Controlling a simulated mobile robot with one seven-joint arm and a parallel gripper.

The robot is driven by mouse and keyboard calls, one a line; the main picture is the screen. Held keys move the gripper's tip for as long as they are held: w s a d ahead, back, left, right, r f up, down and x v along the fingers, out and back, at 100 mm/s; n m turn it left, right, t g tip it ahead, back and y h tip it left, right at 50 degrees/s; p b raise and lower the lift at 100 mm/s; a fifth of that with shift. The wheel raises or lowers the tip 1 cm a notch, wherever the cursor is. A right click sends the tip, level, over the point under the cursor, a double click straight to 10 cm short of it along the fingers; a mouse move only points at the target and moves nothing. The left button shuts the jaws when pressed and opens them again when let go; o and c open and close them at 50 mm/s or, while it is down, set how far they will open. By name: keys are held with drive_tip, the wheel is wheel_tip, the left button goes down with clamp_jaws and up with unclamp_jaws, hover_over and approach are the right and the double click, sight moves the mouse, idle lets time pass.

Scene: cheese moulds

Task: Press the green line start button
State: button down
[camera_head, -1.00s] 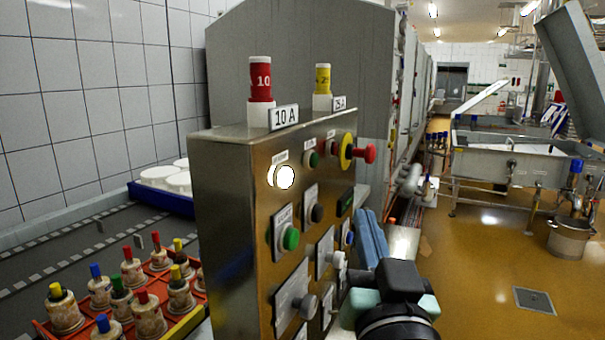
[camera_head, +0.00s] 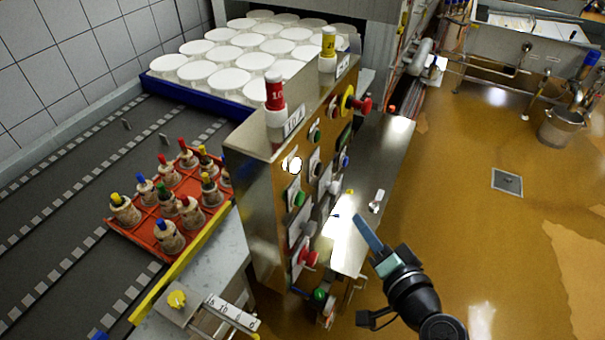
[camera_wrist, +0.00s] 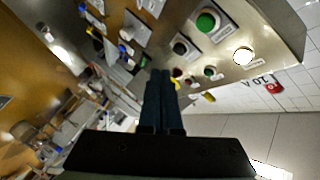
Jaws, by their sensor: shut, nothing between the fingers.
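The control panel (camera_head: 255,185) is a steel box with a sloping face of buttons. A large green button (camera_head: 299,198) sits on a pale plate below a lit white lamp (camera_head: 293,165). It also shows in the wrist view (camera_wrist: 206,22). A smaller green button (camera_head: 315,137) is higher on the face, and another green knob (camera_head: 320,294) is at the panel's lower end. The labels are too small to read. My gripper (camera_head: 359,218) is shut and empty, right of the panel face and apart from the buttons. In the wrist view its blue-grey fingers (camera_wrist: 160,73) lie together.
A red mushroom button on a yellow collar (camera_head: 358,105) and a red knob (camera_head: 306,258) stick out from the panel. A red crate (camera_head: 148,243) of capped fittings and a blue tray (camera_head: 205,98) of white moulds lie left and behind. Open floor (camera_head: 445,205) lies right.

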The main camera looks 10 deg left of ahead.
sight(299, 198)
drive_tip(key=shift+s, duration=0.15)
idle(0.3)
drive_tip(key=w+a+p, duration=0.1)
drive_tip(key=w+a, duration=0.1)
drive_tip(key=a, duration=0.6)
drive_tip(key=shift+w+a+p, duration=0.2)
drive_tip(key=shift+w+p, duration=0.15)
drive_tip(key=shift+w, duration=0.05)
idle(1.7)
drive_tip(key=shift+w+a, duration=0.1)
drive_tip(key=shift+a, duration=0.3)
drive_tip(key=shift+w+a, duration=0.15)
drive_tip(key=shift+a, duration=0.35)
idle(0.8)
drive_tip(key=shift+d, duration=0.1)
drive_tip(key=shift+s+d+b, duration=0.3)
drive_tip(key=shift+d+b, duration=0.1)
drive_tip(key=shift+d, duration=0.4)
